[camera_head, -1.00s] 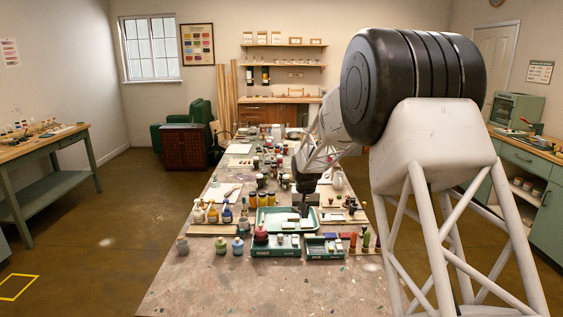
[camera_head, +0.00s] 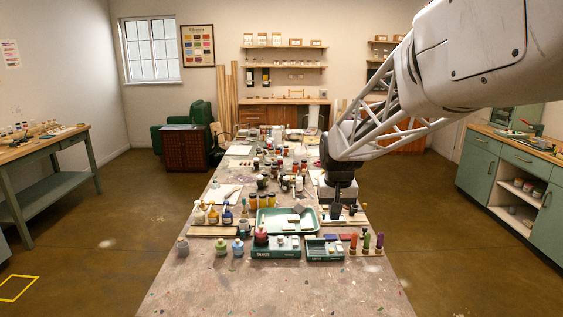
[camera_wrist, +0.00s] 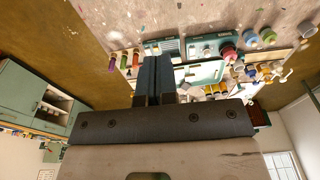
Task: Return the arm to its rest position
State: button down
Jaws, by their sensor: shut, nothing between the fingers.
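My gripper (camera_head: 336,211) points down over the right side of the long table, beside the green tray (camera_head: 268,229). In the wrist view its two dark fingers (camera_wrist: 152,72) are together with nothing between them. My arm reaches in from the upper right of the head view, with a white lattice link above the gripper. The gripper's exact height above the table is hard to tell.
Two teal boxes (camera_head: 260,252) stand at the front of the crowded table. Red, purple and green bottles (camera_head: 366,243) stand to the right of them. Several jars and bottles fill the table behind. The front tabletop (camera_head: 270,290) is mostly clear.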

jog(key=s+d, duration=0.2)
jog(key=s, duration=1.6)
jog(key=s+d+t, duration=0.1)
jog(key=s+d, duration=0.1)
jog(key=s, duration=1.6)
jog(key=shift+d+f, duration=0.2)
jog(key=shift+f, duration=0.1)
